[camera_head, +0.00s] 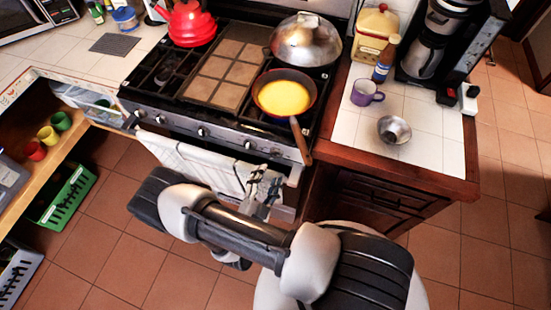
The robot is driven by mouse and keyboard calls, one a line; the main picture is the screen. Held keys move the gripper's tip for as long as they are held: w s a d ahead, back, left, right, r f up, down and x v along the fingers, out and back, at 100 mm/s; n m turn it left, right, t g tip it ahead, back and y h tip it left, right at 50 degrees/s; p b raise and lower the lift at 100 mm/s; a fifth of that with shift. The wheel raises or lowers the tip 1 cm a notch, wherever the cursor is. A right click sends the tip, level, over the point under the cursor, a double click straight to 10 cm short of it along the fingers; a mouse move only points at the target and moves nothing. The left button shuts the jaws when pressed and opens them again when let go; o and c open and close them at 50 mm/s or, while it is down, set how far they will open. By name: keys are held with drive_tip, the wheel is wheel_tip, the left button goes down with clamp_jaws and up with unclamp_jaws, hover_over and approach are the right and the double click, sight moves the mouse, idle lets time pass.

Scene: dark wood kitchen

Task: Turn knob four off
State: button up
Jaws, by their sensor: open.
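The stove (225,135) has a row of several small metal knobs along its front panel. Counted from the left, knob four (249,144) sits right of the panel's middle, and another knob (276,152) is to its right. The knobs' pointer positions are too small to read. My gripper (264,172) is open and empty in front of the oven door, just below the right-hand knobs in the picture. It appears apart from them, though the gap in depth is hard to tell.
A pan with yellow food (284,97) stands on the stove, its wooden handle (301,141) sticking out past the front edge near the right knobs. A white towel (195,163) hangs on the oven door. A counter (437,139) adjoins at right. Tiled floor in front is free.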

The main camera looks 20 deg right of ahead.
sight(276, 157)
drive_tip(key=x, duration=0.7)
drive_tip(key=shift+w+d+b, duration=0.25)
drive_tip(key=shift+w+b, duration=0.05)
drive_tip(key=shift+c, duration=0.4)
drive_tip(key=c, duration=0.9)
